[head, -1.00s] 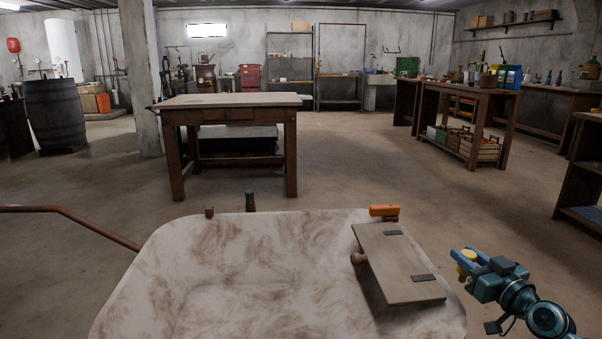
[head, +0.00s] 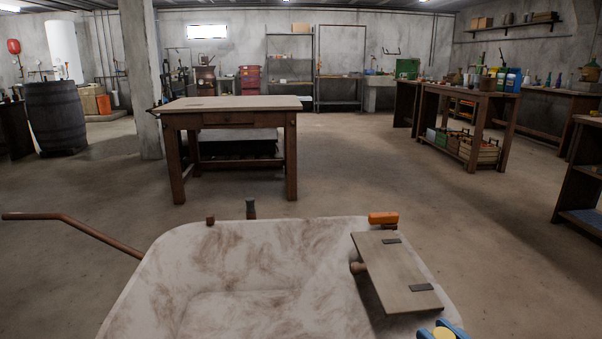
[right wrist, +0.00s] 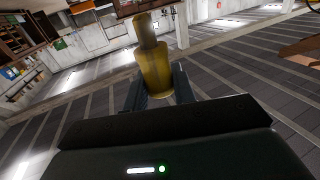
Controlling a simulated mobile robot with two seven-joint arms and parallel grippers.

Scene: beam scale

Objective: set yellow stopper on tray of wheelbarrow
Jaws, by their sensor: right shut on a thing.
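The wheelbarrow's whitish, rust-stained tray (head: 230,270) fills the lower middle of the head view. A flat board (head: 400,278) with two dark plates lies over its right part. My right gripper (head: 441,332) is at the bottom edge of the head view, by the tray's lower right corner, with only its blue fingertips showing. It is shut on the yellow stopper (head: 443,335), whose top shows between the fingers. In the right wrist view the stopper (right wrist: 154,72) stands out from between the fingers, yellow with a darker narrow end. My left gripper is out of view.
An orange block (head: 383,218) sits at the tray's far right rim, and a brown knob (head: 357,267) is at the board's left edge. A brown handle (head: 85,230) runs off left. A wooden table (head: 230,105) stands beyond, with open floor around it.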

